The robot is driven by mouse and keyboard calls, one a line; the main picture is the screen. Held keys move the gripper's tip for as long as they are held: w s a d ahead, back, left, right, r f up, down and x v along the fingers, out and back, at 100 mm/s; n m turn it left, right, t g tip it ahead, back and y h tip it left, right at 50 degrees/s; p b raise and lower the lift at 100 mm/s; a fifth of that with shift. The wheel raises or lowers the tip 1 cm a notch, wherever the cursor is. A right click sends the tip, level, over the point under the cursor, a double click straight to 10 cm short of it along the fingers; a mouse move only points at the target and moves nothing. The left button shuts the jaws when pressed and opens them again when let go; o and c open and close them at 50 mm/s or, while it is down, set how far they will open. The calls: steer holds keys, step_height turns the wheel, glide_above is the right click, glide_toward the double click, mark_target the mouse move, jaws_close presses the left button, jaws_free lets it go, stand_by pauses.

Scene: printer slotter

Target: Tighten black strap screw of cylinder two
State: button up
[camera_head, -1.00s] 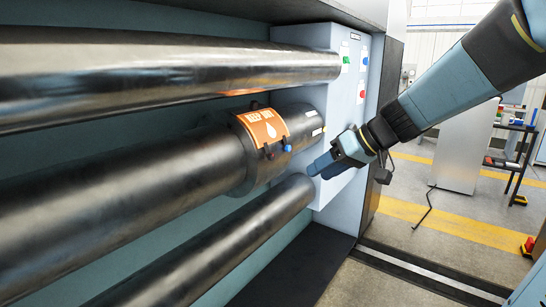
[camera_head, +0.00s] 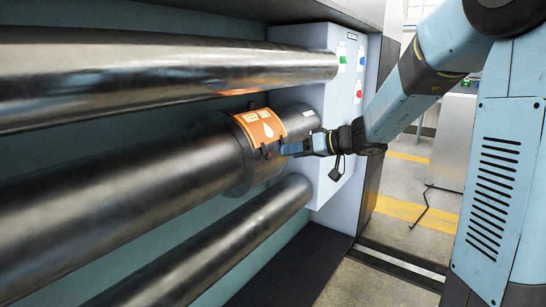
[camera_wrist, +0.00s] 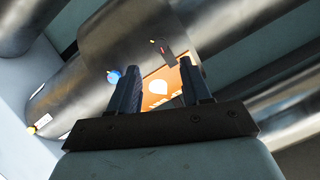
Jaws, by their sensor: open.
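The middle cylinder (camera_head: 110,200) carries an orange label plate (camera_head: 263,127) with a white drop mark, on a dark collar (camera_head: 237,160). My gripper (camera_head: 287,149) is open at the lower right edge of the label. In the wrist view my gripper (camera_wrist: 160,69) has the orange label (camera_wrist: 158,90) in the gap beyond its two fingers. A dark strap piece (camera_wrist: 178,46) lies above the right finger. The black screw is not clearly visible, and I cannot tell whether the fingers touch anything.
An upper cylinder (camera_head: 150,70) and a lower cylinder (camera_head: 225,240) run above and below the middle one. A light blue side panel (camera_head: 345,110) with coloured buttons stands close behind my gripper. Open floor (camera_head: 400,240) lies to the right.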

mark_target(270, 156)
steer(key=x, duration=0.7)
steer(key=shift+a+f, duration=0.1)
steer(key=shift+c, duration=0.4)
jaws_close()
steer(key=shift+a, duration=0.1)
steer(key=shift+w, duration=0.1)
